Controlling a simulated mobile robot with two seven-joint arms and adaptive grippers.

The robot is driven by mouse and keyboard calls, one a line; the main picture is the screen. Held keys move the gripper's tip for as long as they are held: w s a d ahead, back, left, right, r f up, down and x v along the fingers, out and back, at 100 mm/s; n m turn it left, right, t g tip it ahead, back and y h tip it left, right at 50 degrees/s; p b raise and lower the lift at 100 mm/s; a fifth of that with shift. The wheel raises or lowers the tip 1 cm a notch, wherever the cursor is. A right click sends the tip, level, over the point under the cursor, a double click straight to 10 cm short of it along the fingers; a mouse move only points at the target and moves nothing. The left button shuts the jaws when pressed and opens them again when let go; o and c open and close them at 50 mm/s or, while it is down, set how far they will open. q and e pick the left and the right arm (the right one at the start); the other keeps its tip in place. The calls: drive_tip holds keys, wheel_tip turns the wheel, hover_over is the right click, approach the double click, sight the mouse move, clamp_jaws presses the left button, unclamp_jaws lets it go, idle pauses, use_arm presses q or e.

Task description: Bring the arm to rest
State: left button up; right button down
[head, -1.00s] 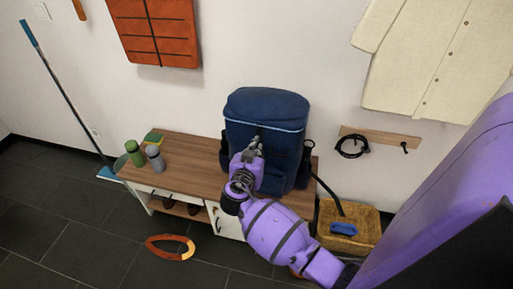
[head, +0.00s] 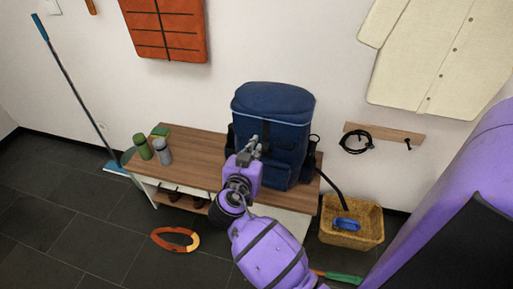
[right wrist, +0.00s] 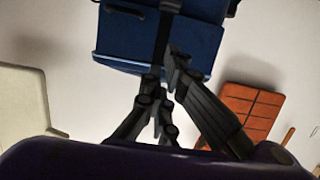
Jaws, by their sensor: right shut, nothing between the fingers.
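My right gripper (head: 256,146) is raised in front of the blue backpack (head: 272,103), with its fingers shut and nothing between them. The backpack stands upright on the wooden-topped bench (head: 195,146). The gripper covers part of its front, and I cannot tell how much gap lies between them. In the right wrist view the closed dark fingers (right wrist: 167,75) point toward the backpack (right wrist: 200,45). My left gripper is not in view.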

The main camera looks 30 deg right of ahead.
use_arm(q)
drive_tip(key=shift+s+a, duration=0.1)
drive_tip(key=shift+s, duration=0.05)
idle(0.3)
use_arm(e)
drive_tip(key=w+a+f+n+t+y, duration=0.2)
drive_tip(key=w+a+f+n+y, duration=0.1)
drive_tip(key=a+n+y, duration=0.3)
drive_tip(key=s+a+f+n+y+p, duration=0.35)
drive_tip(key=s+a+f+n, duration=0.2)
drive_tip(key=s, duration=0.25)
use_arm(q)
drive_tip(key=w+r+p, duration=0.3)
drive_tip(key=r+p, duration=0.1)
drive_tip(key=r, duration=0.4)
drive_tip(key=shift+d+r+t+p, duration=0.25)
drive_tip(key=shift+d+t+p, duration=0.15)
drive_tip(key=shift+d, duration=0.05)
use_arm(e)
drive_tip(key=s+f+g+y, duration=0.1)
drive_tip(key=s+f, duration=0.2)
drive_tip(key=s, duration=1.1)
drive_tip(key=s+f+m+g+y, duration=0.1)
drive_tip(key=s+f+g, duration=0.1)
drive_tip(key=s, duration=1.2)
drive_tip(key=shift+s+a+f, duration=0.35)
drive_tip(key=shift+a+f, duration=0.05)
drive_tip(key=shift+f, duration=0.2)
